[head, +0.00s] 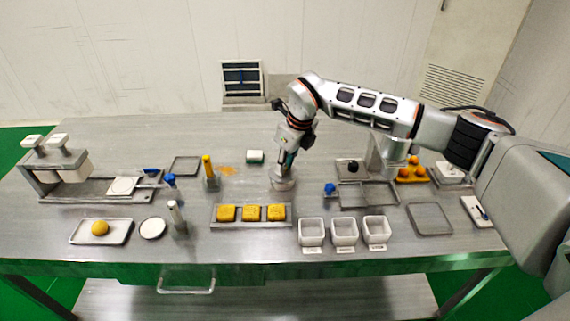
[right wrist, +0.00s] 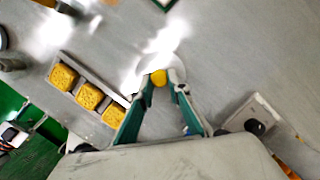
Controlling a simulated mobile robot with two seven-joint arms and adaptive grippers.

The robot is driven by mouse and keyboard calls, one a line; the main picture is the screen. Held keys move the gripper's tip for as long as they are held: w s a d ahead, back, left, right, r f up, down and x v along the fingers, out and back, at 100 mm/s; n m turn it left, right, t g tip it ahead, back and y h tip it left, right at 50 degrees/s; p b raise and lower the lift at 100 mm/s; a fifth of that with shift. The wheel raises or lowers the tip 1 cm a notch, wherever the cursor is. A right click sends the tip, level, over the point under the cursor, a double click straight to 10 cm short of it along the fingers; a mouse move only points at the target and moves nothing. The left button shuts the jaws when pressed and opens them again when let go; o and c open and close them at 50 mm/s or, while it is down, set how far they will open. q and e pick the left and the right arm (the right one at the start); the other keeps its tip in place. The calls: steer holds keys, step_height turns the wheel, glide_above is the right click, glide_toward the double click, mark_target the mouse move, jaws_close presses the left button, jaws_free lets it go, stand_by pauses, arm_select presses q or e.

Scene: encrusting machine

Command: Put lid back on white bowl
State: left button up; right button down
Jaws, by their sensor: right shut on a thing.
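My right gripper (head: 287,160) points down over the middle of the table, to the right of the white-and-green block. Its teal fingers (right wrist: 160,88) are shut on the yellow knob (right wrist: 159,77) of a pale round lid (right wrist: 174,64). In the head view the round grey-white piece (head: 283,184) shows right below the fingers, at or just above the table top. I cannot tell whether a bowl is under it. A small white round dish (head: 152,228) lies at the front left; I cannot tell if it is the white bowl. My left gripper is out of view.
A tray with yellow square pieces (head: 250,222) lies in front of the gripper. White square containers (head: 344,231) stand at the front right. A blue-topped item (head: 330,189) and grey trays (head: 368,195) lie to the right. The table behind the gripper is clear.

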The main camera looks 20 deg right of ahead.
stand_by(0.3)
steer(key=c, duration=1.8)
jaws_free()
steer(key=shift+c, duration=0.2)
steer(key=o, duration=0.5)
steer(key=shift+r, duration=0.1)
steer(key=shift+r+p, duration=2.45)
steer(key=shift+r, duration=0.95)
